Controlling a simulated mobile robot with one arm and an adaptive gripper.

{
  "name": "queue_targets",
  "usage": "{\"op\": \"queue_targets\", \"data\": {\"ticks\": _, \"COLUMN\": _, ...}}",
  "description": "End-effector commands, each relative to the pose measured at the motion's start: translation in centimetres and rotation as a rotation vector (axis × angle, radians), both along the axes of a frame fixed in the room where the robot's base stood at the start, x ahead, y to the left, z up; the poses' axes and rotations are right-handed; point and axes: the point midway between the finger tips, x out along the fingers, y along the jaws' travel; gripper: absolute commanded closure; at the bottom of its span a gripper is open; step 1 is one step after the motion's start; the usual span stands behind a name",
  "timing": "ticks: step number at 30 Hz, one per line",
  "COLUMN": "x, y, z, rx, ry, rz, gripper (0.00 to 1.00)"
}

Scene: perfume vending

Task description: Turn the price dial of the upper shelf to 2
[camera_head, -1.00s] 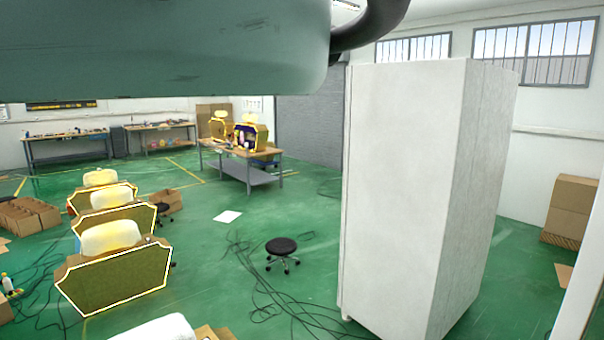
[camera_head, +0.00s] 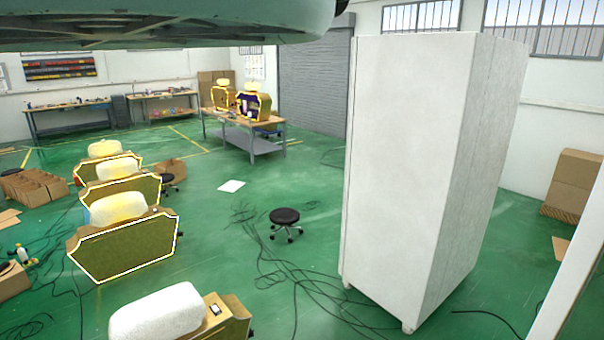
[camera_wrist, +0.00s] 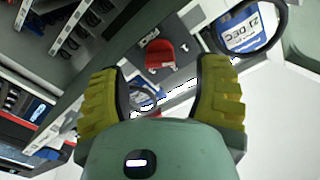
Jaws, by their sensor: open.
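My gripper (camera_wrist: 162,68) shows in the wrist view with its two yellow ribbed fingers spread wide and nothing held between them. Beyond the fingertips is a dark grey panel (camera_wrist: 183,48) with a red rounded part (camera_wrist: 159,56) on it, apart from the fingers. I cannot tell whether this red part is the price dial, and no number 2 can be read. Shelves with dark and silver items (camera_wrist: 75,30) lie at the upper left of the wrist view. The head view shows neither the gripper nor a dial.
A tall white cabinet (camera_head: 405,170) stands at the right in the head view. Several gold-edged units (camera_head: 125,250) stand at the left. A black stool (camera_head: 285,217) and loose cables (camera_head: 270,262) are on the green floor. A blue-and-white label (camera_wrist: 240,30) shows in the wrist view.

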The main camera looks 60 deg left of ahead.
Motion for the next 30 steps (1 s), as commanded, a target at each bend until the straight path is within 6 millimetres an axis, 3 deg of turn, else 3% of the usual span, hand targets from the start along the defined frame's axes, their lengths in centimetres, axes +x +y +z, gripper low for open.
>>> {"op": "queue_targets", "data": {"ticks": 9, "x": 0.1, "y": -2.9, "z": 0.2, "rx": -0.003, "ry": 0.001, "rz": -0.003, "gripper": 0.36}}
{"op": "queue_targets", "data": {"ticks": 21, "x": 0.1, "y": -3.4, "z": 0.1, "rx": -0.002, "ry": 0.000, "rz": -0.002, "gripper": 0.36}}
{"op": "queue_targets", "data": {"ticks": 22, "x": 0.1, "y": -3.4, "z": 0.1, "rx": -0.002, "ry": 0.000, "rz": -0.002, "gripper": 0.31}}
{"op": "queue_targets", "data": {"ticks": 30, "x": 0.2, "y": -3.4, "z": 0.1, "rx": -0.003, "ry": 0.000, "rz": -0.001, "gripper": 0.59}}
